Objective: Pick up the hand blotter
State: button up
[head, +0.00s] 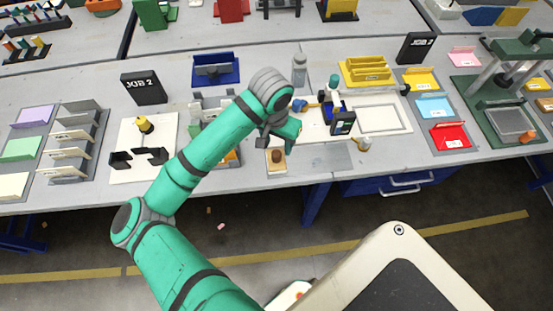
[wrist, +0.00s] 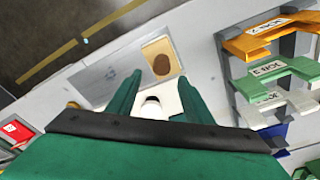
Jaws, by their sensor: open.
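The hand blotter appears to be the small tan block with a dark brown knob (head: 277,157) near the table's front edge, left of a grey plate. It also shows in the wrist view (wrist: 160,60), beyond the fingertips, seen from above on a pale pad. My gripper (wrist: 155,85) is open, its two green fingers apart, with the blotter ahead of them and not between them. In the head view my gripper (head: 292,132) hangs just behind and above the blotter, partly hidden by my wrist.
A rack of orange, green and white trays (wrist: 270,68) stands close to the right in the wrist view. The plotter (head: 341,118) on its white board stands to the right. A grey bottle (head: 299,70) stands behind. The grey plate (head: 330,156) lies flat beside the blotter.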

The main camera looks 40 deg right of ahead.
aim_at(276, 153)
jog(key=shift+a+f, duration=0.2)
jog(key=shift+f, duration=2.7)
grip_shut()
